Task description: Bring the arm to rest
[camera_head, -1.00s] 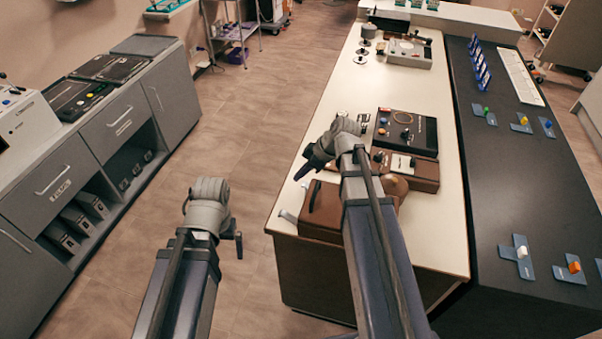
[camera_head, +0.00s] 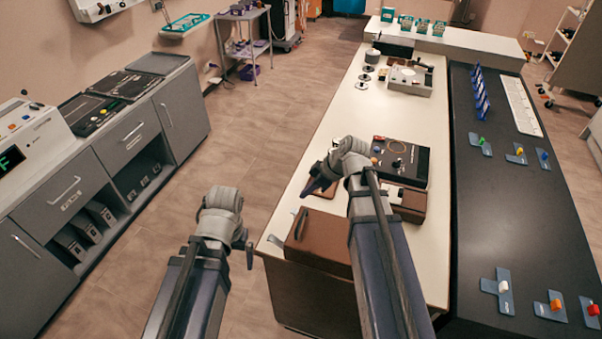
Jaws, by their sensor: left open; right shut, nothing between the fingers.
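My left arm reaches in from the bottom, left of the counter. Its gripper (camera_head: 248,256) hangs over the aisle floor; only a small dark part shows beyond the grey wrist, and I see nothing held. My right arm reaches over the near end of the cream counter (camera_head: 330,130). Its dark gripper (camera_head: 313,188) points left above the counter, shut and empty. The arm hides part of the counter and the things behind it.
A brown case (camera_head: 322,240) lies at the counter's near end under my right arm. A black control box (camera_head: 402,160) stands beyond. A dark bench (camera_head: 510,220) with coloured knobs adjoins on the right. Grey cabinets (camera_head: 135,140) line the left. The aisle floor (camera_head: 255,125) is clear.

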